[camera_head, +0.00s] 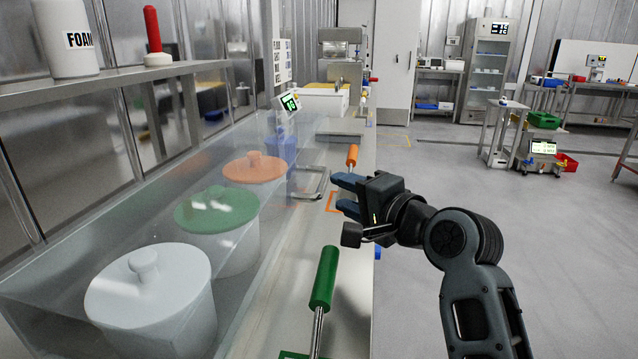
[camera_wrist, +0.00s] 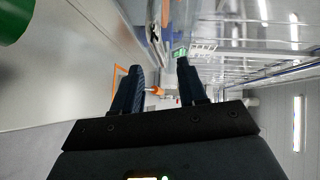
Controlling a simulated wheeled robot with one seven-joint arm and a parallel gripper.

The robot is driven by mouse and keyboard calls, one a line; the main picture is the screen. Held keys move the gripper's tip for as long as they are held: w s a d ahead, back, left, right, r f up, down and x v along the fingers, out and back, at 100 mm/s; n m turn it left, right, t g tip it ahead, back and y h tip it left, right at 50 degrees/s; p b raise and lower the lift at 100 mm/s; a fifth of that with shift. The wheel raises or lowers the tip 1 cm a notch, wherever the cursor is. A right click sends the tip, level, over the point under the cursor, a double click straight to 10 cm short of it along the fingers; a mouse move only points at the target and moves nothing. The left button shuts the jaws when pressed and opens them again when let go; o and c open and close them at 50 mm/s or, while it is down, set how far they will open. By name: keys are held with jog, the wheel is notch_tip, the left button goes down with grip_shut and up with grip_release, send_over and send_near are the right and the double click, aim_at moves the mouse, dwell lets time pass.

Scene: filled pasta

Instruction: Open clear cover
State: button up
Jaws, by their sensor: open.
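The clear cover (camera_head: 75,280) is a slanted transparent panel along the left of the counter, closed over several lidded containers. A grey metal handle (camera_head: 318,184) projects from its front side near the middle of the counter. My gripper (camera_head: 336,192) is open and empty, with its blue fingers pointing left toward the handle. A small gap seems to separate the fingertips from the handle. In the wrist view the fingers (camera_wrist: 160,68) are apart, and a grey metal bar, probably the handle (camera_wrist: 154,45), shows beyond them near the top.
Under the cover are containers with white (camera_head: 147,285), green (camera_head: 216,209) and orange (camera_head: 254,168) lids. A shelf (camera_head: 110,76) runs above left.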

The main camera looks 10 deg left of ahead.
aim_at(323, 180)
jog(key=x, duration=0.7)
jog(key=shift+w+a, duration=0.1)
jog(key=shift+c, duration=0.3)
grip_shut()
